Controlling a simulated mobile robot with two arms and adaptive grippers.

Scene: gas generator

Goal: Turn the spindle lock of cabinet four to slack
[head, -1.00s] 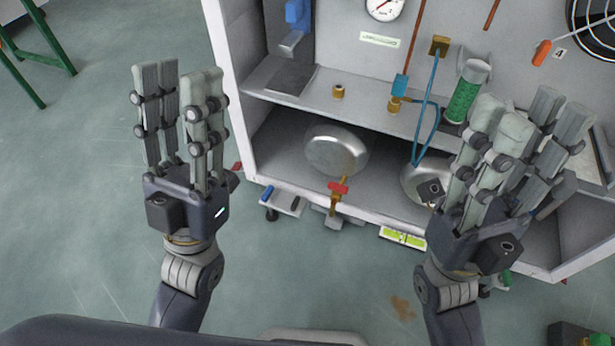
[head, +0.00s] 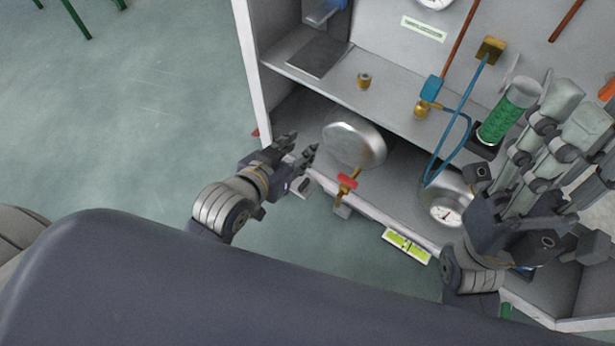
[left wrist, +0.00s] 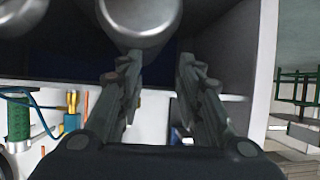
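The open grey cabinet (head: 385,95) stands in front of me. No part of it is plainly marked as the spindle lock in these frames. My left gripper (head: 301,147) is low at its front left edge, fingers apart and empty, pointing towards the lower compartment. The blue-handled lever on a grey bracket (head: 302,188) is mostly hidden behind this gripper. In the left wrist view the fingers (left wrist: 160,75) are apart, just below a silver round vessel (left wrist: 140,15). My right gripper (head: 570,110) is raised at the right with its fingers apart, covering part of the cabinet.
A silver vessel (head: 353,143) stands inside. A blue hose (head: 463,105) and a green cylinder (head: 508,112) are farther right.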

